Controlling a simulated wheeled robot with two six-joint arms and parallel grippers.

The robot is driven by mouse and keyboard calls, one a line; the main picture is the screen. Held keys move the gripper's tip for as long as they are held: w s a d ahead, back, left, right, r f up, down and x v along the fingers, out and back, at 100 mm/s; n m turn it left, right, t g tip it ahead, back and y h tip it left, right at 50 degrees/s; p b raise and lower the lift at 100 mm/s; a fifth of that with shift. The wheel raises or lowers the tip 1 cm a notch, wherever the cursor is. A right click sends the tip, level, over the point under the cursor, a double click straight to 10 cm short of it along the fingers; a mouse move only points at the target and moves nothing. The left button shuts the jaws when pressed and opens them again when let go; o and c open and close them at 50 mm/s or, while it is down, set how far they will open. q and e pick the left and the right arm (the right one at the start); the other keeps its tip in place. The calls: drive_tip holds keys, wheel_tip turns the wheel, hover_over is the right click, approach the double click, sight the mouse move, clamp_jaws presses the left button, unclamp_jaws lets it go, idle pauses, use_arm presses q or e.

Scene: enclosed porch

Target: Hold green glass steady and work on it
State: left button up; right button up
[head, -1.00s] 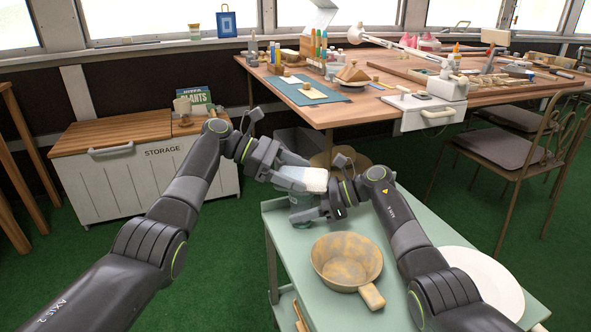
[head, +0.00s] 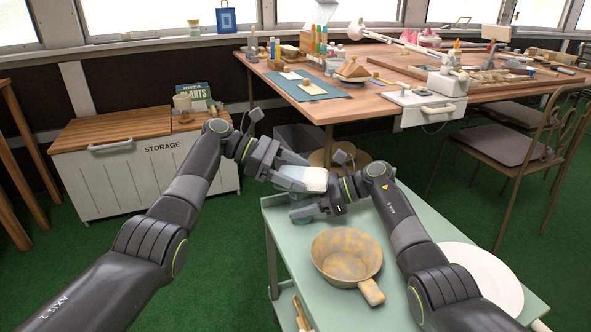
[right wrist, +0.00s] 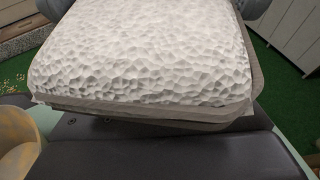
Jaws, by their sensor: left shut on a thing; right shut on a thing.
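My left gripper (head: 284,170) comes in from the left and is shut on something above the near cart. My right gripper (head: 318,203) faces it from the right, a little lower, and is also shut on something. Between them shows a white block-like piece (head: 317,180) with a grey-blue part on its left. In the right wrist view a white, bumpy piece (right wrist: 140,55) with a greyish layer under it fills most of the picture. I cannot make out a clearly green glass. The fingers and the white piece hide where it is held.
The pale green cart (head: 425,222) under my grippers holds a mottled bowl with a handle (head: 345,282) and a white plate (head: 493,278). A wooden worktable (head: 390,105) with many tools stands behind. A storage chest (head: 115,170) is at the left, with a chair (head: 510,150) at the right.

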use_arm(q)
drive_tip(key=shift+f, duration=0.1)
drive_tip(key=shift+s, duration=0.15)
drive_tip(key=shift+s+a, duration=0.1)
drive_tip(key=shift+s, duration=0.7)
drive_tip(key=shift+w+d, duration=0.2)
drive_tip(key=shift+w, duration=1.7)
drive_tip(key=shift+s, duration=0.2)
drive_tip(key=shift+s+a, duration=0.1)
drive_tip(key=shift+s, duration=0.65)
drive_tip(key=shift+s+a, duration=0.15)
drive_tip(key=shift+s, duration=0.85)
drive_tip(key=shift+w+d, duration=0.15)
drive_tip(key=shift+w, duration=0.85)
drive_tip(key=shift+w+d, duration=0.1)
drive_tip(key=shift+w, duration=0.85)
